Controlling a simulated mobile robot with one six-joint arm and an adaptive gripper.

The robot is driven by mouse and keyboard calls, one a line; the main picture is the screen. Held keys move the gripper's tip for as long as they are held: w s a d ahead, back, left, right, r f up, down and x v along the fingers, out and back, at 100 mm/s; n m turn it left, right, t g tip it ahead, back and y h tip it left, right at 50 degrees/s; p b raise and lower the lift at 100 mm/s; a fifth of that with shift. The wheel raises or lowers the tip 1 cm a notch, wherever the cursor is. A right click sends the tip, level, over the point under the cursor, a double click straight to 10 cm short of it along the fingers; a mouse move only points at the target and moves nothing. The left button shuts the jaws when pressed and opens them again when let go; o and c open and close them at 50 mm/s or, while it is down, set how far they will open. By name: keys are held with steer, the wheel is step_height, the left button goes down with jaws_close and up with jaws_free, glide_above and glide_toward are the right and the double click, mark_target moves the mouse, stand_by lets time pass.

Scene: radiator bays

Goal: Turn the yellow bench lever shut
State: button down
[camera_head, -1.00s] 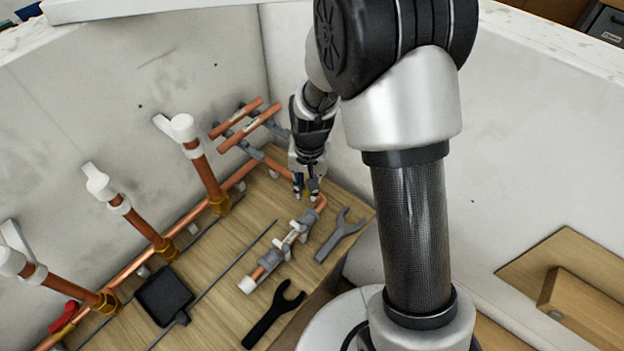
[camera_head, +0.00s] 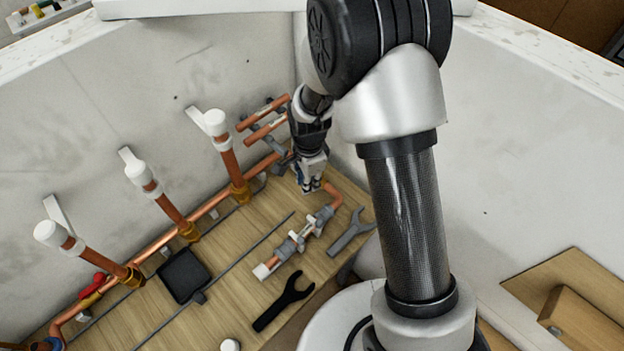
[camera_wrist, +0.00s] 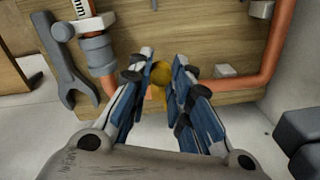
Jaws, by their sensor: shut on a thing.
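The yellow bench lever (camera_wrist: 160,74) shows in the wrist view as a small yellow piece between my fingertips, at the edge of the wooden bench. My gripper (camera_wrist: 161,76) is shut on it, with the blue-padded fingers on either side. In the head view my gripper (camera_head: 311,187) points down near the bench's far right corner, beside the copper pipe elbow (camera_head: 332,192). The lever is hidden behind my gripper there. How far the lever is turned cannot be told.
A grey wrench (camera_head: 350,233), a black wrench (camera_head: 284,302) and a black square tray (camera_head: 184,275) lie on the wooden bench (camera_head: 232,318). Copper pipes with white caps (camera_head: 138,172) rise along the back wall. A red handle (camera_head: 92,283) sits far left. White walls close off the corner.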

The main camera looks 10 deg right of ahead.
steer(key=shift+w+a+m, duration=0.25)
steer(key=shift+w+m, duration=0.05)
steer(key=shift+m, duration=0.4)
steer(key=c, duration=1.4)
jaws_free()
steer(key=shift+c, duration=0.2)
steer(key=shift+r, duration=0.1)
step_height(320, 180, up, 12)
steer(key=shift+s, duration=0.25)
